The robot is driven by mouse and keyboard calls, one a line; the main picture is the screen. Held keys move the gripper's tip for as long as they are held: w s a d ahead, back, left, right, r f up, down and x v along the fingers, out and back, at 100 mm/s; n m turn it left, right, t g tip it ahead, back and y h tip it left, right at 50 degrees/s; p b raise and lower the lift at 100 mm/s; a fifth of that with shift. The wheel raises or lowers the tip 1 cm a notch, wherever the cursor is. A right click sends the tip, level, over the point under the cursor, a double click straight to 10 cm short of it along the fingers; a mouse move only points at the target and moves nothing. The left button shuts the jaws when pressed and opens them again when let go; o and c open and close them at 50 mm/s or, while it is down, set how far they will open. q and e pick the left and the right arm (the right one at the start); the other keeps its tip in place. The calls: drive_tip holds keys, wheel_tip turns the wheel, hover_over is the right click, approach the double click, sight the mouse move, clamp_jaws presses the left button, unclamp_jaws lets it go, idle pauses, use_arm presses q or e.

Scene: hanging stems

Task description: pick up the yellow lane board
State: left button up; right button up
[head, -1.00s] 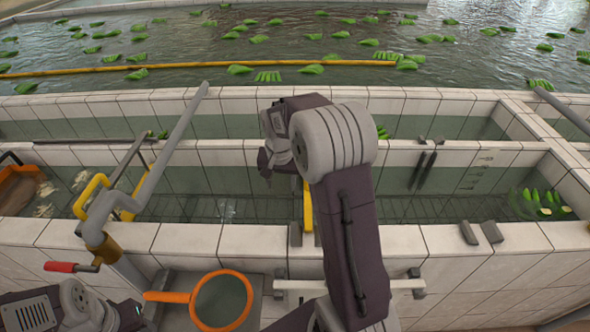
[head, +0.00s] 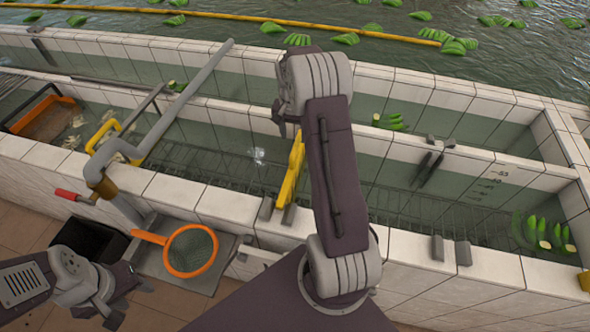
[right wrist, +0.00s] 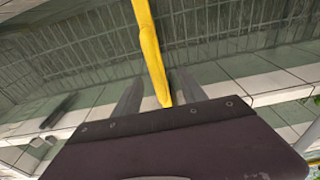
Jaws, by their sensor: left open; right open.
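The yellow lane board (head: 291,172) is a narrow yellow strip at the near trough wall in the head view, its lower end between two grey brackets (head: 265,208). It also shows in the right wrist view (right wrist: 150,45), running from the top edge down between the fingers. My right gripper (right wrist: 158,85) is open, with one finger on each side of the board in that view; whether they touch it I cannot tell. In the head view my right wrist hides those fingers. My left gripper (head: 112,312) is open and empty at the lower left, away from the board.
An orange-rimmed net (head: 190,250) lies by the near wall. Cut green bananas (head: 543,232) float at the far right.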

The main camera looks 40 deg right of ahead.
sight(296, 142)
drive_tip(key=f, duration=0.2)
drive_tip(key=d+f+p, duration=0.1)
drive_tip(key=shift+s+f, duration=0.25)
drive_tip(key=shift+f, duration=0.05)
drive_tip(key=shift+w+d+f, duration=0.1)
drive_tip(key=shift+f, duration=0.05)
drive_tip(key=shift+w+f, duration=0.1)
drive_tip(key=shift+f, duration=0.1)
wheel_tip(296, 142, down, 4)
drive_tip(key=shift+w+d+p, duration=0.1)
drive_tip(key=shift+d+p, duration=0.05)
drive_tip(key=shift+p, duration=0.7)
drive_tip(key=shift+d+f, duration=0.2)
drive_tip(key=shift+f, duration=0.15)
use_arm(q)
drive_tip(key=r, duration=0.2)
drive_tip(key=shift+s+d+r, duration=0.15)
drive_tip(key=shift+d+r, duration=0.1)
drive_tip(key=shift+r, duration=0.15)
use_arm(e)
drive_tip(key=shift+w+a+r, duration=0.1)
clamp_jaws()
